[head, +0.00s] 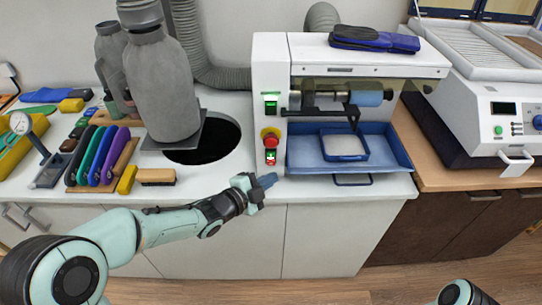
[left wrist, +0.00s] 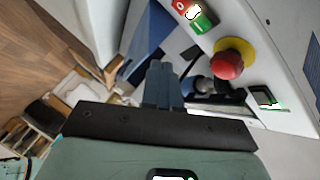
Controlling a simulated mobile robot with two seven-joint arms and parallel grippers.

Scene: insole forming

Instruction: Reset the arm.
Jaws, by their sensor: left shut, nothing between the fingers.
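My left arm reaches in from the left in the head view, and its gripper (head: 265,182) is shut and empty. It is in front of the counter's front edge, just left of the blue tray of the white machine. In the left wrist view the closed fingers (left wrist: 163,82) point toward the machine, with nothing between them. Of my right arm only a small piece (head: 465,293) shows at the bottom edge; its gripper is out of view.
The white machine (head: 268,62) has a red emergency button (head: 270,137), also in the left wrist view (left wrist: 228,65), near my left gripper. Its blue tray (head: 390,160) holds a smaller tray (head: 345,146). Coloured tools (head: 100,157) and a brush (head: 157,177) lie left. Open floor lies in front.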

